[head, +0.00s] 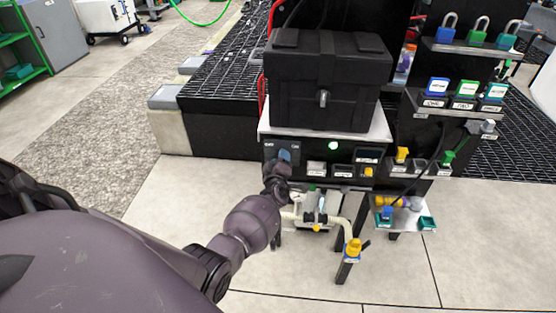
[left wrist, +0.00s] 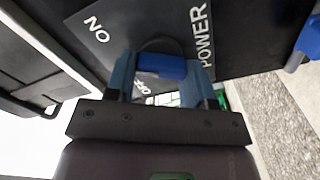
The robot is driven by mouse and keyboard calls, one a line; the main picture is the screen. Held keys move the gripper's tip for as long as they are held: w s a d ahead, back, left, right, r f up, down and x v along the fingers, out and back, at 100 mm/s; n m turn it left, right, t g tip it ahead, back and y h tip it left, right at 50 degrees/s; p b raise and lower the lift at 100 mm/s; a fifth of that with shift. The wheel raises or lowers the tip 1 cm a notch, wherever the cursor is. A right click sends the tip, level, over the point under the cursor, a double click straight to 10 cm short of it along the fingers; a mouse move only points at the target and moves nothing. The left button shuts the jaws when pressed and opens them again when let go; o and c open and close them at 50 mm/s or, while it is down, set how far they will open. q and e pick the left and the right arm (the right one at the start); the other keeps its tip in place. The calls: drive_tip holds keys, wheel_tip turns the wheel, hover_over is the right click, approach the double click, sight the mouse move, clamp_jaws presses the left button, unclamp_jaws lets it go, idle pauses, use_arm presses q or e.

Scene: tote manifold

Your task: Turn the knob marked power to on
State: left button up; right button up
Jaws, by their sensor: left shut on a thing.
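The power knob (left wrist: 160,65) is blue and sits on a dark panel between my left gripper's fingers. In the left wrist view the panel shows the word POWER to the right of the knob and the ON mark upside down at upper left. A smaller mark below the knob is partly hidden. My left gripper (left wrist: 160,80) is shut on the knob, one finger on each side. In the head view my left gripper (head: 281,164) reaches the knob at the left end of the panel (head: 310,152), largely covering it. My right gripper is not in view.
A black case (head: 327,80) stands on the shelf above the panel. Pipes with a yellow valve (head: 353,247) stand below. Padlocks (head: 478,30) and tags are on the right rack. Floor at front left is open.

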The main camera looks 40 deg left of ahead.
use_arm(q)
drive_tip(key=shift+m, duration=1.2)
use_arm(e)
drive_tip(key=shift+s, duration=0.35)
use_arm(q)
drive_tip(key=shift+p, duration=0.3)
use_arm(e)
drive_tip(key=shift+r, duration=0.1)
use_arm(q)
drive_tip(key=shift+m, duration=0.3)
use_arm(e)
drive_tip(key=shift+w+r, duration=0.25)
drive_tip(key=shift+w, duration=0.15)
use_arm(q)
drive_tip(key=o, duration=0.9)
